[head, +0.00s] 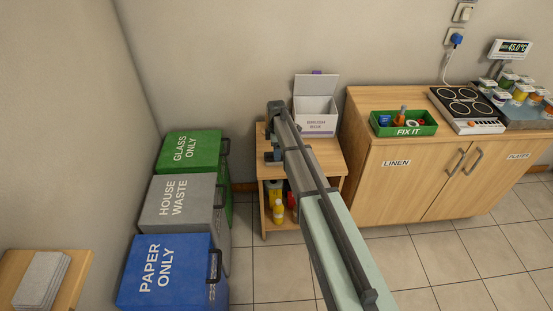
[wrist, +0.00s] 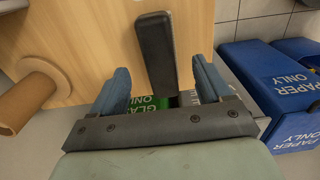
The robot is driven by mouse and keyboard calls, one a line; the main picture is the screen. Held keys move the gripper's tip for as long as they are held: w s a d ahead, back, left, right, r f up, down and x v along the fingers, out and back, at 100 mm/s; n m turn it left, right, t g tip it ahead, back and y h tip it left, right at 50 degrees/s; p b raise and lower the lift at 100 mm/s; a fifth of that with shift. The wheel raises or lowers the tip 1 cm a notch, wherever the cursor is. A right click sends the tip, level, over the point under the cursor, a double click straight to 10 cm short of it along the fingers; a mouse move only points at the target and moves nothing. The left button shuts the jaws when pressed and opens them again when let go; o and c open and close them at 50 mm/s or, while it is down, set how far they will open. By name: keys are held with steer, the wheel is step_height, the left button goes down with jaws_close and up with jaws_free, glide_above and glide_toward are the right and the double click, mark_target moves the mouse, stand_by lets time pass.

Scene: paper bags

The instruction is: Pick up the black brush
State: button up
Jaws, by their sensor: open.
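The black brush (wrist: 155,50) shows in the wrist view as a long dark block over the light wood top of the small cabinet (wrist: 95,30). Its near end reaches between the two blue fingers of my gripper (wrist: 160,68). The fingers are apart, with a gap on each side of the brush. I cannot tell how far above or below the fingertips it is. In the head view my gripper (head: 273,133) is at the left edge of the cabinet top, and I cannot make out the brush there.
A white open box (head: 316,112) stands at the back of the cabinet. Green (head: 190,150), grey (head: 178,200) and blue (head: 165,268) bins stand left of it. A green FIX IT tray (head: 405,130) is right.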

steer(key=shift+f, duration=2.55)
steer(key=shift+c, duration=0.3)
